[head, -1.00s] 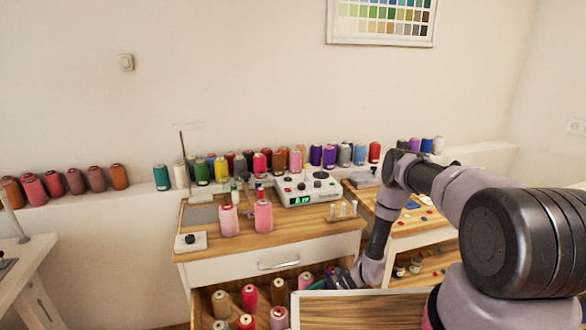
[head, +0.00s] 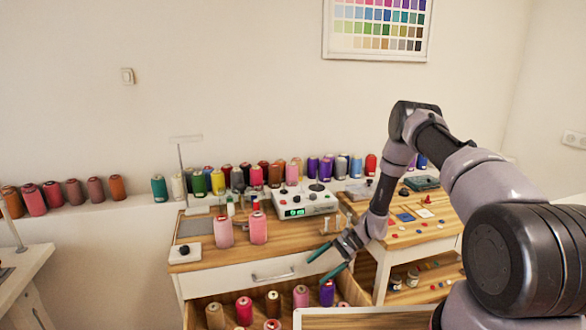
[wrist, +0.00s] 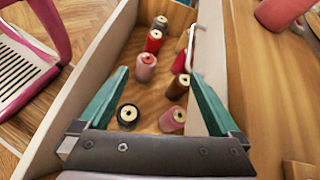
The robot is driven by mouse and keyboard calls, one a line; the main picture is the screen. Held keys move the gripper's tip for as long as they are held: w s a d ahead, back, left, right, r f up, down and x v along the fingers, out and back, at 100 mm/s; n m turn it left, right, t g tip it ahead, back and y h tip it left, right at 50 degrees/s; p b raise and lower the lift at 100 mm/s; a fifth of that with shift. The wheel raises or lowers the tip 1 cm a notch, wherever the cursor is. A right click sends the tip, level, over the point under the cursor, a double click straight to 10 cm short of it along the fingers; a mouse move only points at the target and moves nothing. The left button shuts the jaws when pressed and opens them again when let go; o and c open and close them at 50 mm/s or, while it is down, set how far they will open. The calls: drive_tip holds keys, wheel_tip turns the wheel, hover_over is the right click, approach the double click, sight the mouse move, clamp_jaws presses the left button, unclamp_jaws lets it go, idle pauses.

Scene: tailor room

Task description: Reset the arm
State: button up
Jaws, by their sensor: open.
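My gripper (head: 313,272) is open and empty, with its two teal fingers apart, above the right part of the open drawer (head: 205,294). In the wrist view, my gripper (wrist: 159,74) points down into the drawer with its fingers well apart. Several thread spools stand in the drawer, among them a purple spool (head: 327,293) just below the fingers and a red spool (head: 244,311). A dark spool (wrist: 127,116) near the left finger and a pink spool (wrist: 172,120) show in the wrist view. My arm bends up and over from the right.
Two pink spools (head: 259,228) and a white control box (head: 303,203) stand on the cabinet top. A drawer handle (head: 272,276) is on the closed upper drawer. A side table (head: 398,236) with small parts is at right. A wall ledge behind holds many spools.

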drive_tip(key=d+r+n+t+h, duration=0.2)
drive_tip(key=d+r+n, duration=0.15)
drive_tip(key=r, duration=1.45)
drive_tip(key=d+r+n+t+h, duration=0.1)
drive_tip(key=d+r+n+h, duration=0.2)
drive_tip(key=r, duration=1.6)
drive_tip(key=s+d+r+t+h, duration=0.2)
drive_tip(key=s+d+r+t, duration=0.2)
drive_tip(key=s+r, duration=0.5)
drive_tip(key=s+d+r+t+h, duration=0.2)
drive_tip(key=s+d+r+t, duration=0.2)
drive_tip(key=s+r, duration=0.6)
drive_tip(key=s+d+n, duration=0.1)
drive_tip(key=s, duration=0.2)
drive_tip(key=shift+s, duration=0.2)
